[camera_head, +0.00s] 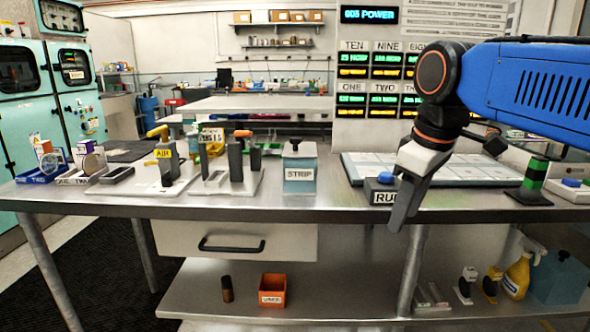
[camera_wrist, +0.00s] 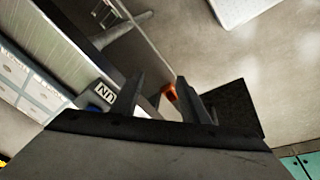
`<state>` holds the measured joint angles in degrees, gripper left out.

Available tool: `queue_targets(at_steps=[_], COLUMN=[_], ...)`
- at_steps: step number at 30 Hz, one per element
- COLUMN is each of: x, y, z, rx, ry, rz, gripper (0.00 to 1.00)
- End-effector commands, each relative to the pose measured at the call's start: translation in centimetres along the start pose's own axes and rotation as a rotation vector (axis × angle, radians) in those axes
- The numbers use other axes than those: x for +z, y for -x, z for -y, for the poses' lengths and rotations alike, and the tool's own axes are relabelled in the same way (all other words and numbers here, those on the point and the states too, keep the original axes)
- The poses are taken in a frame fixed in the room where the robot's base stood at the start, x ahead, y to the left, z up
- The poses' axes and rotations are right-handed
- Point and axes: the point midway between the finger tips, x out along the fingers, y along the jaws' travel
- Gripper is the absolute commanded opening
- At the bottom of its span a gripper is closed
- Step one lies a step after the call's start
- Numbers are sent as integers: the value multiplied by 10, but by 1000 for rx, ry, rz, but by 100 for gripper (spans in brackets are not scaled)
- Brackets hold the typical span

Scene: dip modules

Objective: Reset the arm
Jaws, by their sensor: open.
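My gripper (camera_head: 401,216) hangs from my blue arm at the right of the head view, fingers pointing down. It is in front of the table's front edge and partly covers a dark box (camera_head: 380,190) with a blue button and a label reading "RU". The jaws are open, and nothing shows between them that they hold. In the wrist view, the two dark fingers (camera_wrist: 158,100) stand apart. The labelled box (camera_wrist: 103,93) and its blue button show to the left of the fingers there.
On the steel table (camera_head: 270,208) stand a "STRIP" container (camera_head: 299,168), a rack with an "AIR" tool (camera_head: 166,160), small trays and a green-black post (camera_head: 534,178). A white panel (camera_head: 450,168) lies behind my gripper. The lower shelf holds an orange bin (camera_head: 272,290) and a yellow spray bottle (camera_head: 520,272).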

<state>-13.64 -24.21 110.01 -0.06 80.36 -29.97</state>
Motion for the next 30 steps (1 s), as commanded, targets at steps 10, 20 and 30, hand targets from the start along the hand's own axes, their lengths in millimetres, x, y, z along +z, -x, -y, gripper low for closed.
queue_targets(at_steps=[10,20,30], x=[118,180,184], y=[-104,-172,-176], z=[23,46,47], rx=[78,118,121], ry=[-462,-726,-743], rz=[-83,-144,-149], gripper=[41,41,41])
